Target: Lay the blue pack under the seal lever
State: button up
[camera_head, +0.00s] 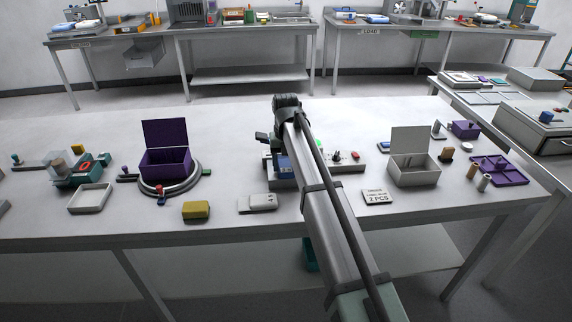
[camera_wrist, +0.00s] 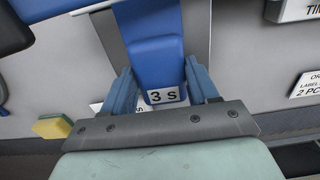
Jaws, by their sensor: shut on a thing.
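A blue pack (camera_wrist: 156,60) with a white "3 S" label lies between the two blue fingers of my gripper (camera_wrist: 163,88) in the wrist view. The gripper is shut on it. In the head view my arm hides the gripper and much of the seal station (camera_head: 283,184). A blue part (camera_head: 283,164) shows there just left of the arm, over the grey base. A dark lever-like part (camera_head: 262,137) sticks out behind it. I cannot tell whether the pack is under the seal lever or touching the base.
A control box (camera_head: 345,163) with green and red buttons stands right of the arm. An open purple box (camera_head: 165,163) is on the left, an open grey box (camera_head: 414,174) on the right. A yellow block (camera_head: 196,210) and a white device (camera_head: 258,203) lie near the front edge.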

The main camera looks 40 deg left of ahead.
aim_at(285, 159)
jog(key=shift+w+a, duration=1.1)
jog(key=shift+f, duration=0.1)
jog(key=o, duration=1.4)
jog(key=shift+r, duration=3.55)
